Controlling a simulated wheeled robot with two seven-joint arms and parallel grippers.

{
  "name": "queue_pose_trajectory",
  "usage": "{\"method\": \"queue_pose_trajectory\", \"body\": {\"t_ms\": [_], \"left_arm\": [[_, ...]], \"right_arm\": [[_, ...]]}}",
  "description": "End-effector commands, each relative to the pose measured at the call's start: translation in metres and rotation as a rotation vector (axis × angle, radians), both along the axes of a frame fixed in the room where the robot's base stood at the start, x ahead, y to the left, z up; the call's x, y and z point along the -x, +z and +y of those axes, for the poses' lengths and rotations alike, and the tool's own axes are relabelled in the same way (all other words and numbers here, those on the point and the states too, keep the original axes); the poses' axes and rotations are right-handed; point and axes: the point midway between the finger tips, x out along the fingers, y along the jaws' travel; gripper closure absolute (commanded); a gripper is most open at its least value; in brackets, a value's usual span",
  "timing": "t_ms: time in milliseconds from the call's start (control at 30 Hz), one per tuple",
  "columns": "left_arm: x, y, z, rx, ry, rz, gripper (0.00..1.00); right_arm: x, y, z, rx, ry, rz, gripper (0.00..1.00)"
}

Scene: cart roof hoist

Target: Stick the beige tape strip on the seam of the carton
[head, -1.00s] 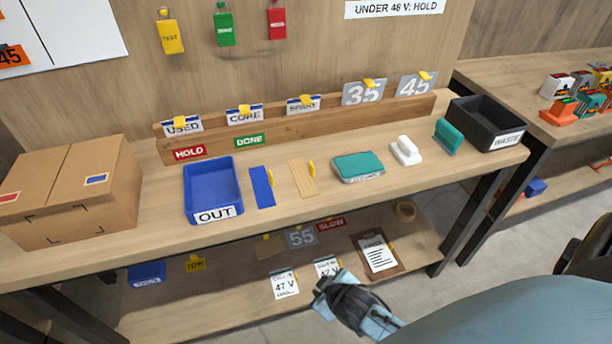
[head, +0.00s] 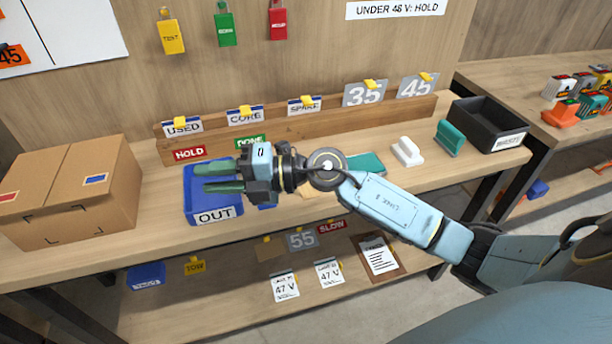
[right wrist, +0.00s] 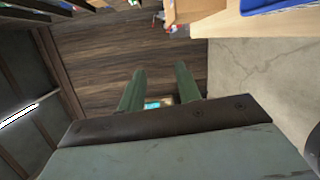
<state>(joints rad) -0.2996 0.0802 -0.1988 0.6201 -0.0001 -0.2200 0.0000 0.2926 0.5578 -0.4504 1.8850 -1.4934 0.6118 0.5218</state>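The brown carton (head: 95,205) stands closed at the left end of the bench. Its seam (head: 56,175) runs across the top between two flaps, with no tape strip visible on it. The beige tape strip is almost wholly hidden behind my right arm, right of the blue OUT tray (head: 229,212). My right gripper (head: 204,178) is in front of the OUT tray in the head view, its green fingers apart and pointing left toward the carton. In the right wrist view, the fingers (right wrist: 160,68) are apart with nothing between them. My left gripper is not in view.
A wooden rail (head: 330,118) with tags runs along the back. A teal-topped pad (head: 368,163), a white-handled tool (head: 407,152), a teal block (head: 449,138) and a black WASTE bin (head: 485,122) stand to the right. The bench between carton and OUT tray is clear.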

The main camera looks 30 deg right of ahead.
Motion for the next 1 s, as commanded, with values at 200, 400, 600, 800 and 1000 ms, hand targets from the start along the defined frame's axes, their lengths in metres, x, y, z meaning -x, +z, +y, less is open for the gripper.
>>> {"method": "queue_pose_trajectory", "body": {"t_ms": [200, 400, 600, 800, 1000], "left_arm": [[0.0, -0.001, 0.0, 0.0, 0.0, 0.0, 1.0], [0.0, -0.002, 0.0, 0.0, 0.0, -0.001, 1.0], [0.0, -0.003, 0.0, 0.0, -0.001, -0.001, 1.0], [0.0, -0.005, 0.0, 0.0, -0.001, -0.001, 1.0], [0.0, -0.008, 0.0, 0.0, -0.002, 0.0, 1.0]], "right_arm": [[-0.015, -0.049, -0.068, 0.731, 0.117, 0.034, 0.66], [-0.034, -0.049, -0.176, 1.224, -0.031, 0.193, 0.66], [-0.036, -0.034, -0.232, 1.42, -0.158, 0.299, 0.66], [-0.046, -0.06, -0.24, 1.441, -0.173, 0.317, 0.66], [-0.06, -0.094, -0.243, 1.438, -0.171, 0.313, 0.66]]}}
